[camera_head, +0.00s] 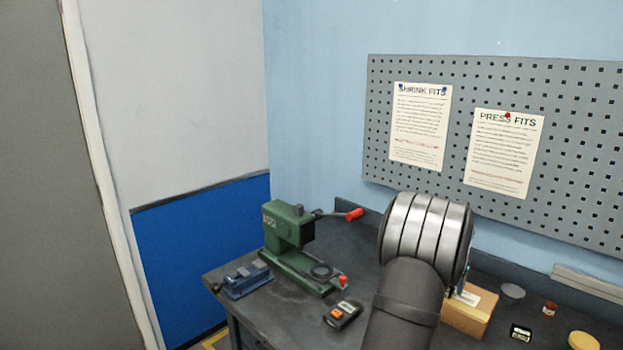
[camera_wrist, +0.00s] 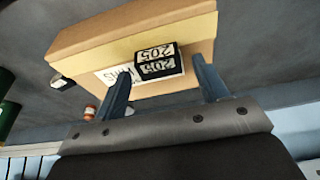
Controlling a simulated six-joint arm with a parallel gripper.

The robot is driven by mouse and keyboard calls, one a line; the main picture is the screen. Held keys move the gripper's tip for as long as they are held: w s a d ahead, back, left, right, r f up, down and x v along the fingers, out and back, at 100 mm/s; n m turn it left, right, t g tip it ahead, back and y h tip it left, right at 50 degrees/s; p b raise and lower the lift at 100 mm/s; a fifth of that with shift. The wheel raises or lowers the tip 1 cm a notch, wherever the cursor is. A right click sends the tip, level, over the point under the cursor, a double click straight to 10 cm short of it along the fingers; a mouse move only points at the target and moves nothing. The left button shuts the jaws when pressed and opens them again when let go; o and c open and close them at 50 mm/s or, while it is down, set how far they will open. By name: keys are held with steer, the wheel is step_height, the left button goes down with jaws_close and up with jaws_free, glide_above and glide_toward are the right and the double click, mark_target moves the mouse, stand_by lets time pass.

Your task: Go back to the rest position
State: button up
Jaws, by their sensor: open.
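My gripper (camera_wrist: 161,68) is open in the wrist view, its two blue-grey fingers spread apart. A small black block (camera_wrist: 157,64) with white labels reading "205" shows between the fingertips, with a gap to the right finger. It sits at a tan cardboard box (camera_wrist: 110,38) that bears a white label. I cannot tell whether the left finger touches the block. In the head view, my arm covers the gripper and part of the cardboard box (camera_head: 466,318).
On the dark bench (camera_head: 262,312) stand a green press (camera_head: 290,245) with red-tipped handles, a blue vise (camera_head: 247,279) and a button box (camera_head: 342,314). Right of the cardboard box are a grey disc (camera_head: 512,291), a small red-brown jar (camera_head: 549,308), a black labelled item (camera_head: 521,333) and a yellow-lidded jar (camera_head: 583,341).

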steer(key=shift+r, duration=1.65)
step_height(320, 180, down, 3)
steer(key=shift+s+a+f, duration=0.1)
steer(key=shift+f, duration=0.1)
steer(key=v, duration=1.2)
steer(key=x, duration=1.2)
steer(key=shift+f, duration=0.4)
step_height(320, 180, up, 5)
steer(key=shift+f, duration=0.1)
steer(key=s+d+r, duration=0.6)
steer(key=s+r, duration=0.1)
steer(key=s, duration=0.4)
steer(key=s+a+f+m, duration=0.1)
steer(key=s+a+f, duration=0.25)
steer(key=s, duration=0.35)
steer(key=s+a+f+m, duration=0.1)
steer(key=s+a+f, duration=0.2)
steer(key=s+a, duration=0.3)
steer(key=w+a+f, duration=0.1)
steer(key=w+f, duration=0.1)
steer(key=w+a+f, duration=0.1)
steer(key=w+f, duration=0.1)
steer(key=w, duration=0.1)
steer(key=w+f, duration=0.2)
steer(key=shift+w+a, duration=0.4)
